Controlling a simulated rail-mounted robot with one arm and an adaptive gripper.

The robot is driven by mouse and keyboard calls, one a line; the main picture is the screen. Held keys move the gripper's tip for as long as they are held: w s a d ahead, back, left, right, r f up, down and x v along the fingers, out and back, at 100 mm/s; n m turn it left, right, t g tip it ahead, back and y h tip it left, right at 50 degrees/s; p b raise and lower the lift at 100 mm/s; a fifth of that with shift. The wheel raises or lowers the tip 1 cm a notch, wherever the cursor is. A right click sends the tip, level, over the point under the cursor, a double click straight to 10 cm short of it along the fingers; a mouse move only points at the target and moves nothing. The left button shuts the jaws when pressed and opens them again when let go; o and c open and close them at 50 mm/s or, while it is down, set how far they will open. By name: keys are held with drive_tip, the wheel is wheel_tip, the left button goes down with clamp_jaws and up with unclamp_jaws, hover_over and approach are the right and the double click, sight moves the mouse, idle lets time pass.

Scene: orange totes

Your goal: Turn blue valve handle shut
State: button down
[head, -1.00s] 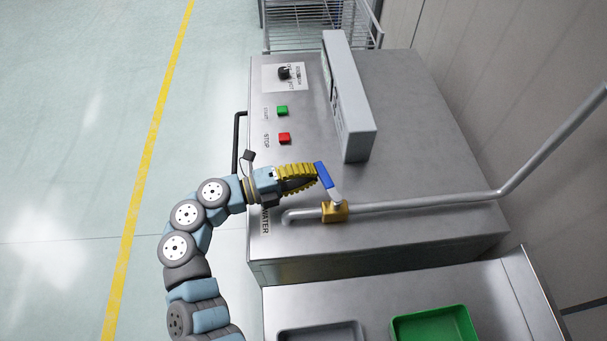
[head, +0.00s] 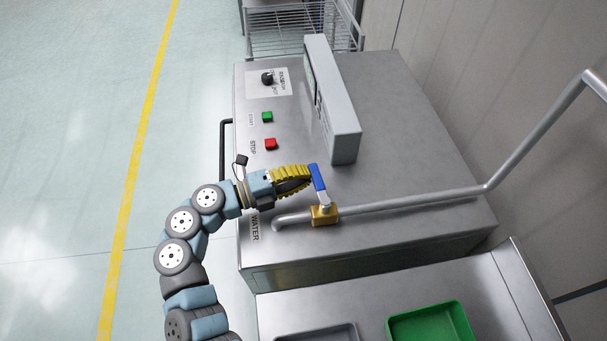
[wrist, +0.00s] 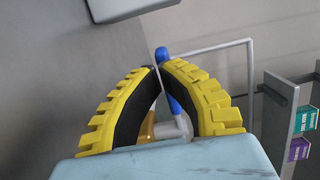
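The blue valve handle (head: 318,178) rises from the brass valve body (head: 324,215) on the grey pipe. It stands crosswise to the pipe, its top leaning a little left in the head view. My gripper (head: 311,176) has yellow ribbed fingers and is at the handle's left side, seemingly touching it. I cannot see the exact contact.
The pipe (head: 420,199) runs right across the steel cabinet top (head: 425,150). A grey display box (head: 334,105), a green button (head: 267,117) and a red button (head: 270,144) are farther back. A green tray (head: 430,325) is in front.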

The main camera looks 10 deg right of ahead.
drive_tip(key=a, duration=0.4)
drive_tip(key=s+a, duration=0.1)
drive_tip(key=a, duration=0.7)
drive_tip(key=shift+s, duration=0.35)
